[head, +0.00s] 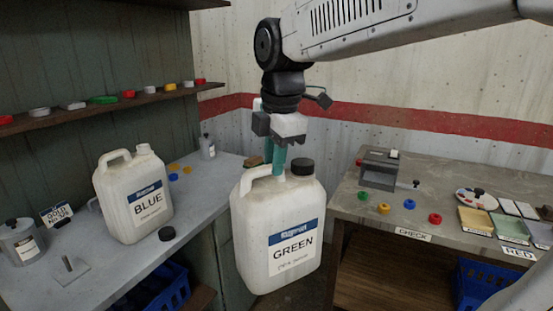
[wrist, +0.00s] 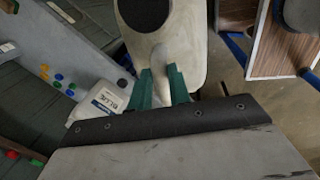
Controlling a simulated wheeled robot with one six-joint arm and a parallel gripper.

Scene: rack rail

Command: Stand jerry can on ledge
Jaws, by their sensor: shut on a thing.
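A white jerry can labelled GREEN (head: 278,245) hangs from my gripper (head: 279,162) in the gap between two benches, upright, with a black cap. The green fingers are shut on its top handle, which also shows between the fingertips (wrist: 161,84) in the wrist view. The can's body (wrist: 190,45) fills the top middle there. A second white jerry can labelled BLUE (head: 132,197) stands uncapped on the grey left bench (head: 105,268). I cannot tell which surface is the ledge; a narrow wall shelf (head: 100,111) runs above the left bench.
Small coloured lids line the wall shelf. A black cap (head: 167,233), a tin (head: 20,240) and a sign (head: 56,213) are on the left bench. The right bench (head: 385,215) has a grey device (head: 381,172), coloured caps, a palette and CHECK and RED labels. Its front left is partly bare.

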